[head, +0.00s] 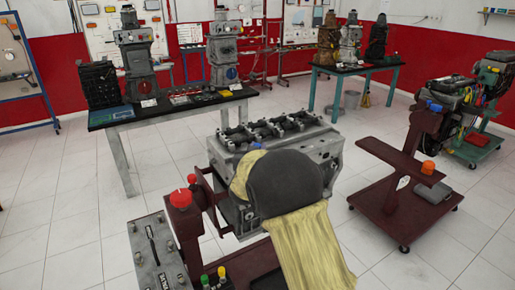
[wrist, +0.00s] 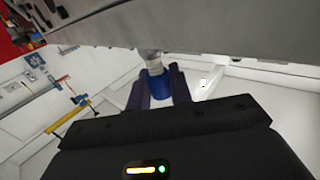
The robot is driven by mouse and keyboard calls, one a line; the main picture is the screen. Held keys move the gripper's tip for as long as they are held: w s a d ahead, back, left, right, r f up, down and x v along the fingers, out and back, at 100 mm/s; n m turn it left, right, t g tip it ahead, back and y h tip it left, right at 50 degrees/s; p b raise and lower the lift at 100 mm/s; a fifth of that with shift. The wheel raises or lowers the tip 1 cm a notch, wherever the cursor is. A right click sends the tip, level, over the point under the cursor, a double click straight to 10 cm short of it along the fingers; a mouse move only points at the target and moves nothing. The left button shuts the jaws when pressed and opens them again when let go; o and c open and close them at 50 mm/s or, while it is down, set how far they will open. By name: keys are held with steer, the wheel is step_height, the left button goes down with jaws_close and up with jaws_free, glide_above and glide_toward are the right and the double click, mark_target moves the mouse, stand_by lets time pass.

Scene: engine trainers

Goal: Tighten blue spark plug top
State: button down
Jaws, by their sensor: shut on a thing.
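The blue spark plug top (wrist: 158,92) shows in the wrist view between the two purple fingers of my gripper (wrist: 158,72). My gripper is shut on it from both sides. A pale, narrow piece (wrist: 154,61) sits at the far end of the blue top, against the grey engine side (wrist: 215,32). Whether the thread is fully seated cannot be seen. In the head view the engine block (head: 310,148) stands in the middle, and my arm covers part of its near side.
A dark red stand (head: 180,212) with a red knob and a control panel (head: 155,250) are at the front left. A dark red wheeled stand (head: 425,215) is at the right. A workbench (head: 115,118) with engine models stands behind. Tiled floor is clear at the left.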

stand_by(0.5)
steer(key=c, duration=1.3)
jaws_free()
steer(key=s+b, duration=0.1)
steer(key=s, duration=0.4)
steer(key=s+a+b, duration=0.1)
steer(key=s, duration=0.5)
steer(key=s+a+b, duration=0.1)
steer(key=s, duration=0.5)
steer(key=shift+s, duration=0.15)
